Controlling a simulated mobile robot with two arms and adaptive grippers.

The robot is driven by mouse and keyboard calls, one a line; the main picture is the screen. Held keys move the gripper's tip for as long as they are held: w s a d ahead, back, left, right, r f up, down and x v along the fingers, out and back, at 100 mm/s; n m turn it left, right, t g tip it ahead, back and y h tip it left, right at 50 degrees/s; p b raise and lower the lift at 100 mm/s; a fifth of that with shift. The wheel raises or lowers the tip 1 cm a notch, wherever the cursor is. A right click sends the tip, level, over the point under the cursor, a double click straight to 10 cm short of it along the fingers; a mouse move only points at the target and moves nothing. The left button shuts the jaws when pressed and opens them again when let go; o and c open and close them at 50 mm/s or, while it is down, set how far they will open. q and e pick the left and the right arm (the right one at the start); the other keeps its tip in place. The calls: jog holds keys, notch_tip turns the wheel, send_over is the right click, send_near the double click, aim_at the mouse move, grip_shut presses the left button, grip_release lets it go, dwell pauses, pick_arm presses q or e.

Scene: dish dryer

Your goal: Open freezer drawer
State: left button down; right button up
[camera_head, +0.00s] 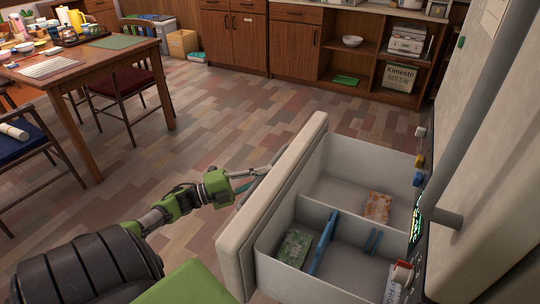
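The freezer drawer (272,200) is pulled well out from the freezer (470,215) on the right. Its thick off-white front panel faces left, and its inside is visible from above. Inside lie a green package (294,247) and a reddish package (377,207), with blue dividers (324,244) between sections. My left gripper (256,178) is at the outer face of the drawer front, near its upper middle. Its fingertips are small and partly lost against the panel, so I cannot tell whether they are open or shut, or touch a handle. My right gripper is not in view.
A wooden table (88,62) with dishes stands at the upper left, with chairs (125,95) beside it. Wooden cabinets and open shelves (345,60) line the back wall. The tiled floor (225,115) between table and drawer is clear.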

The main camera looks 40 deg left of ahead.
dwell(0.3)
pick_arm(q)
jog(key=c, duration=2)
grip_release()
jog(key=shift+c, duration=0.2)
jog(key=shift+s+a, duration=0.1)
jog(key=shift+s, duration=0.05)
jog(key=v, duration=1.1)
jog(key=shift+s+a, duration=0.25)
jog(key=shift+s, duration=0.1)
